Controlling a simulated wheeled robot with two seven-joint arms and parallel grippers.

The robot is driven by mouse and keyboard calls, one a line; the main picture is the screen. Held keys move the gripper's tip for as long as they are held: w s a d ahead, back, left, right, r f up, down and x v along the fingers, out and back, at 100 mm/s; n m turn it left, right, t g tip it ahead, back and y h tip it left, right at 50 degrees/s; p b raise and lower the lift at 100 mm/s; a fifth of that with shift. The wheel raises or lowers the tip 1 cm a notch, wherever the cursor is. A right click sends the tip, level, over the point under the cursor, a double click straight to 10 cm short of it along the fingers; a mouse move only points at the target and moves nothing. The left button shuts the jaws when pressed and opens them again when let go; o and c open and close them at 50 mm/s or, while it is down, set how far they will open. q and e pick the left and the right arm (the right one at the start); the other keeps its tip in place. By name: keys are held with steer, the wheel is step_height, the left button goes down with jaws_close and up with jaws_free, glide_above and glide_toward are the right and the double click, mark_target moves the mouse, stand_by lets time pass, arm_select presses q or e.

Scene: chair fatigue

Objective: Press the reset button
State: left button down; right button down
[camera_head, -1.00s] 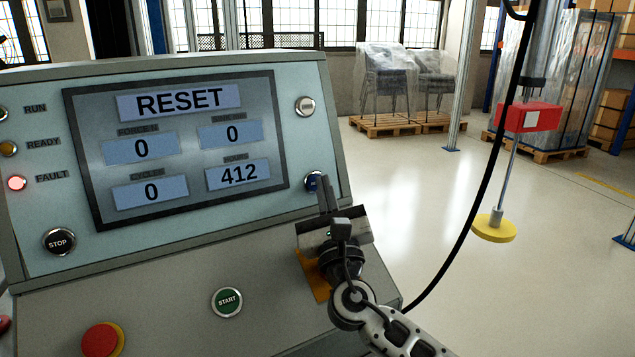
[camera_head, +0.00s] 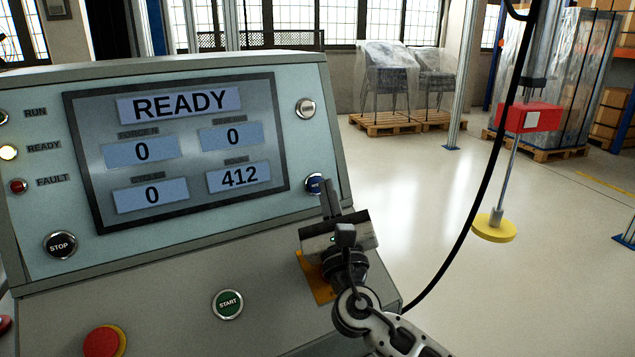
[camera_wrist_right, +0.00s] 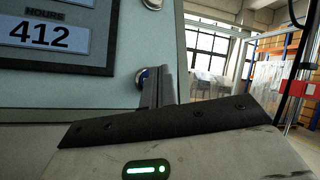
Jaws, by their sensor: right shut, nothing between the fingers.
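The blue reset button (camera_head: 314,184) is on the right edge of the panel's upright face, below a silver knob (camera_head: 305,107). My right gripper (camera_head: 326,186) is shut and empty, its fingertips just right of the button and partly covering it. In the right wrist view the button (camera_wrist_right: 139,78) shows at the left of my fingers (camera_wrist_right: 158,82), partly hidden behind them. I cannot tell whether they touch. My left gripper is not in view.
A STOP button (camera_head: 60,245), a green START button (camera_head: 227,304) and a red emergency button (camera_head: 103,341) are on the console. A black cable (camera_head: 470,200) hangs to the right, near a yellow disc (camera_head: 494,228) on a rod. Wrapped chairs (camera_head: 388,75) stand behind.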

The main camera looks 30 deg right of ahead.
steer(key=s+p, duration=0.1)
steer(key=s, duration=0.1)
steer(key=s+r, duration=0.1)
steer(key=s, duration=0.1)
steer(key=shift+s+r+p, duration=0.1)
steer(key=shift+s+p, duration=0.25)
steer(key=shift+p, duration=0.05)
stand_by(0.9)
